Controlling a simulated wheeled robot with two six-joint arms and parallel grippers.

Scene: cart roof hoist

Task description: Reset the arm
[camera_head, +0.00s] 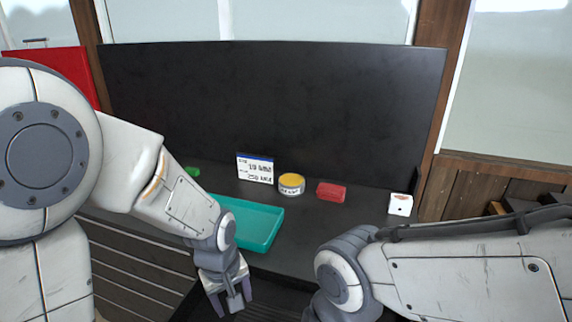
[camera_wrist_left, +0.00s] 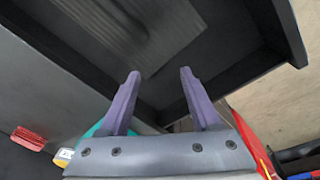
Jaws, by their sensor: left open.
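My left arm comes in from the left in the head view, bent downward. Its gripper (camera_head: 232,305) hangs in front of the counter edge, below the teal tray (camera_head: 262,240). In the left wrist view the two purple fingers of my left gripper (camera_wrist_left: 158,74) stand apart with nothing between them. My right arm (camera_head: 460,265) reaches in from the right, low in the head view. Its gripper is out of the picture.
On the dark counter (camera_head: 345,222) stand a white sign card (camera_head: 255,168), a yellow-lidded tin (camera_head: 291,184), a red block (camera_head: 331,192) and a white cube (camera_head: 400,204). A green item (camera_head: 193,172) is partly hidden by my left arm. A tall black panel (camera_head: 270,105) closes off the back.

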